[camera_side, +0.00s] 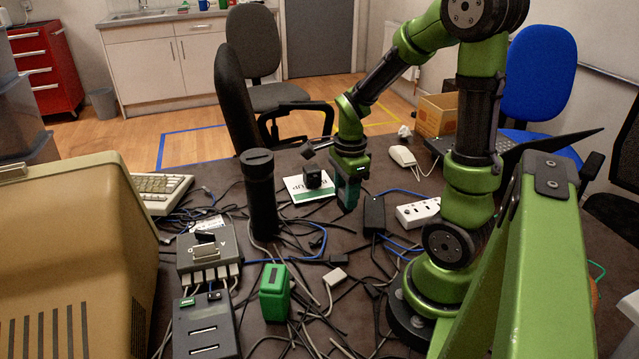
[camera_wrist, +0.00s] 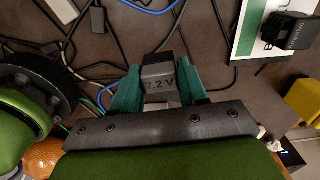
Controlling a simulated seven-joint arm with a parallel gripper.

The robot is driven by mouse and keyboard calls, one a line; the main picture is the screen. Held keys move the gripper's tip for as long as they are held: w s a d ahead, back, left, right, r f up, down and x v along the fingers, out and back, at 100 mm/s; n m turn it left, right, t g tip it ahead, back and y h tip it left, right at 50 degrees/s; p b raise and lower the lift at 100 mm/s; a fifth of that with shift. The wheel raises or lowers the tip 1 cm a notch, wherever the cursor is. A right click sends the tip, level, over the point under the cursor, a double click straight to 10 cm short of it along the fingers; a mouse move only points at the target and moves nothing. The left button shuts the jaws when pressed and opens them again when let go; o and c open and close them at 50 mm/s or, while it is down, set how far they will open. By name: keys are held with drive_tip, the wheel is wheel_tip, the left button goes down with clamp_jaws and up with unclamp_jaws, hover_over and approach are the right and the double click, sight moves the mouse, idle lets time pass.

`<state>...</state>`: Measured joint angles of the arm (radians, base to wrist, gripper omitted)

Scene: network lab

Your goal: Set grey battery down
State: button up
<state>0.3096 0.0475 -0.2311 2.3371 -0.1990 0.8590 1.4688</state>
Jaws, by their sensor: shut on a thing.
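My gripper (camera_side: 348,190) hangs low over the middle of the dark table, just right of a white and green booklet. The wrist view shows my gripper's green fingers (camera_wrist: 159,78) shut on the grey battery. The grey battery (camera_wrist: 160,72) is a small block marked "7.2 V", with its far end standing out beyond the fingers. In the side view I cannot make out the battery; the fingers seem to hide it. I cannot tell whether it touches the table.
The white and green booklet (camera_side: 300,190) bears a small black block (camera_side: 313,178). A black cylinder (camera_side: 261,194) stands left. A black adapter (camera_side: 374,214) and white power strip (camera_side: 417,212) lie right. Cables (camera_side: 335,250) and a green battery-shaped block (camera_side: 275,292) lie nearer the camera.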

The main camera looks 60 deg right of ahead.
drive_tip(key=shift+m, duration=0.6)
drive_tip(key=w+a, duration=0.1)
drive_tip(key=a, duration=0.1)
drive_tip(key=w+a+f, duration=0.1)
drive_tip(key=a, duration=0.2)
drive_tip(key=w+a+f, duration=0.1)
drive_tip(key=a, duration=0.2)
drive_tip(key=shift+w, duration=0.2)
drive_tip(key=shift+d+f, duration=0.1)
drive_tip(key=shift+f, duration=2.05)
drive_tip(key=shift+f, duration=0.15)
drive_tip(key=o, duration=1.1)
